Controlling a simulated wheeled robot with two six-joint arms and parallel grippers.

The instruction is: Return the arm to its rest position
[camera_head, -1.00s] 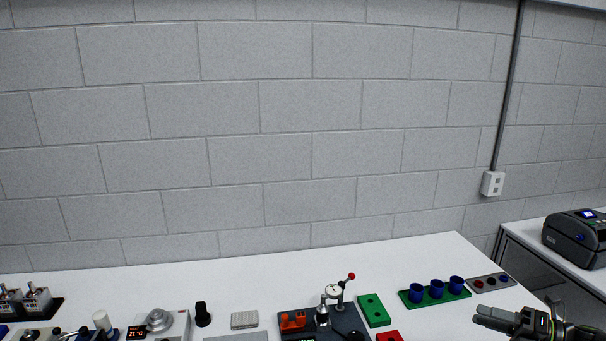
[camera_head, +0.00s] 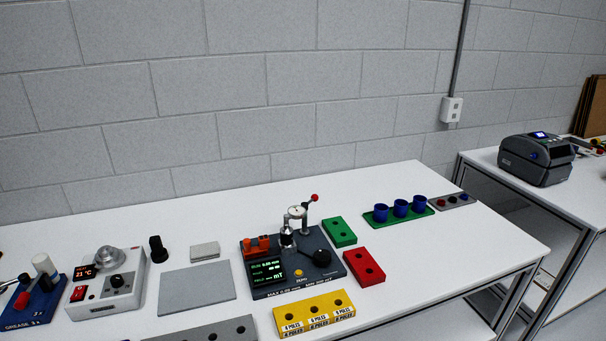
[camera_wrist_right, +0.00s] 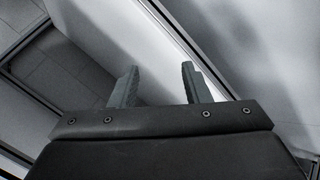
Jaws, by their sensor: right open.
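My right gripper (camera_wrist_right: 158,85) shows in the right wrist view with its two grey fingers apart and nothing between them. Behind the fingers are a white surface and dark metal frame bars, with grey floor at the left. No arm of mine shows in the head view now, and my left gripper is in neither view.
The white bench (camera_head: 430,270) holds a dark gauge station (camera_head: 262,291), a yellow block (camera_head: 314,314), a red block (camera_head: 364,267), a green block (camera_head: 339,232), blue cups (camera_head: 401,208) and a heater unit (camera_head: 107,283). A printer (camera_head: 537,157) stands on another bench at the right.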

